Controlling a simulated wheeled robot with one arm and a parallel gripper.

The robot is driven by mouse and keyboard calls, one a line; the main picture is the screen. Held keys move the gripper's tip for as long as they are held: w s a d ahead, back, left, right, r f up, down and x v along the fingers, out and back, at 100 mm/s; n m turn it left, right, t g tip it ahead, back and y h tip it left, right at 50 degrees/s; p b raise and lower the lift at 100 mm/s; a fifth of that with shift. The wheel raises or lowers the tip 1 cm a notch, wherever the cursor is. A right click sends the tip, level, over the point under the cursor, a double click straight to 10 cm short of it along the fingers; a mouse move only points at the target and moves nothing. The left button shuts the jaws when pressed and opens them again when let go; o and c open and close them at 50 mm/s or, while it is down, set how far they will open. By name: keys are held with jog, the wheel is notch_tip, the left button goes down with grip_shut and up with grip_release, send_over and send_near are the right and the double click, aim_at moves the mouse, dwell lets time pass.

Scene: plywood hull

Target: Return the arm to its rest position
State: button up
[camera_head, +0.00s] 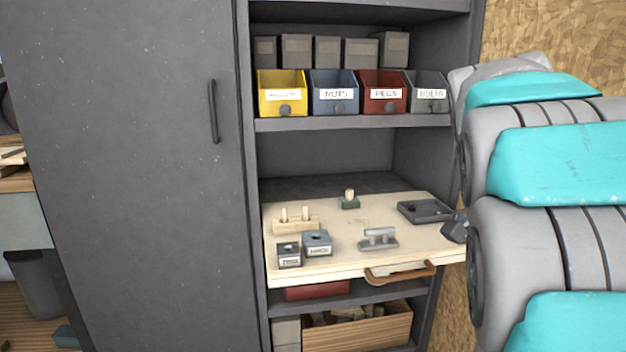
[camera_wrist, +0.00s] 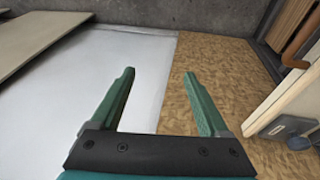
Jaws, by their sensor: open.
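My gripper (camera_wrist: 158,105) shows in the wrist view with its two green fingers spread apart and nothing between them. It points toward a pale sheet (camera_wrist: 110,75) and a wood-chip board surface (camera_wrist: 205,70). In the head view my grey and turquoise arm fills the right side, in front of the cabinet's right edge. The gripper's fingers cannot be made out there.
A pull-out board (camera_head: 340,215) with a brown handle (camera_head: 400,272) extends from the cabinet (camera_head: 150,150) close to my arm. It bears a peg block (camera_head: 295,225), a metal part (camera_head: 378,239) and a dark tray (camera_head: 425,211). Labelled bins (camera_head: 333,92) stand above.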

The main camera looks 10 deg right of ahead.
jog(key=s+a+f+n+y, duration=0.2)
jog(key=s+a+f+n, duration=1.5)
jog(key=a+f, duration=0.1)
jog(key=shift+s+a+y, duration=0.15)
jog(key=shift+a+y, duration=0.25)
jog(key=shift+a, duration=0.05)
